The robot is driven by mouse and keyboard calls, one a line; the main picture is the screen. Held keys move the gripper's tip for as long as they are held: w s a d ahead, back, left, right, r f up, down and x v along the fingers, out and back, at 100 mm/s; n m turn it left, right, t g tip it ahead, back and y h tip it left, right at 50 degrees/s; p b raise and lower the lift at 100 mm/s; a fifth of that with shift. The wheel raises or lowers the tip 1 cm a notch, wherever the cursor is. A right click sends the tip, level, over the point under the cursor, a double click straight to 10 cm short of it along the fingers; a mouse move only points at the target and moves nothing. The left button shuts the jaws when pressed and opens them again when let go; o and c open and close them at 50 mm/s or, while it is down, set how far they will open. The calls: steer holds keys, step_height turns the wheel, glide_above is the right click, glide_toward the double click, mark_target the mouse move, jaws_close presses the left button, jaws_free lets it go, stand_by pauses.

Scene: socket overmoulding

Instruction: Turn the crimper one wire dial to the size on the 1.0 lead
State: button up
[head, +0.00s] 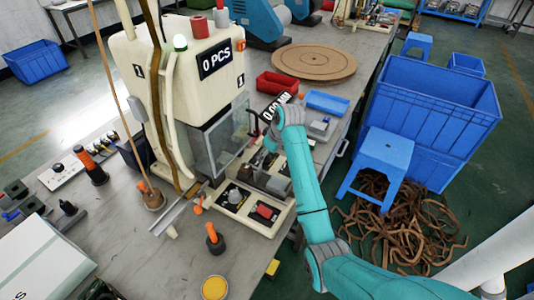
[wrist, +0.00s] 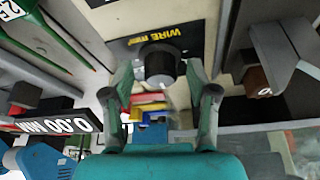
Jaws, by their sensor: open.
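Crimper one (head: 190,75) is the cream machine marked 1, with a "0 PCS" display. In the wrist view its black, round wire dial (wrist: 160,66) sits below a yellow "WIRE mm²" label (wrist: 153,36). My gripper (wrist: 160,74) is open, with one finger to each side of the dial; I cannot tell whether either touches it. No size mark or pointer on the dial can be read. In the head view my gripper (head: 266,140) is at the machine's right side, and the dial cannot be made out there. I cannot identify the 1.0 lead.
A "0.00 MM" display (head: 277,106) stands close to my wrist. A clear guard (head: 222,138) fronts the crimper. Red (head: 277,84) and blue (head: 327,102) trays and a round wooden board (head: 314,62) lie behind. A blue stool (head: 382,160) stands on the floor to the right.

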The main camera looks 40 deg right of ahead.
jaws_close()
steer(key=shift+n, duration=0.4)
steer(key=n+y, duration=0.1)
steer(key=n, duration=0.1)
steer(key=n+y, duration=0.1)
steer(key=n, duration=0.1)
steer(key=shift+d+n+g, duration=0.1)
steer(key=shift+n+g, duration=0.2)
steer(key=n+g, duration=0.1)
steer(key=n, duration=0.2)
steer(key=n+g+y, duration=0.1)
steer(key=n, duration=0.2)
steer(key=shift+w, duration=0.15)
steer(key=shift+n, duration=0.3)
steer(key=shift+y, duration=0.3)
jaws_free()
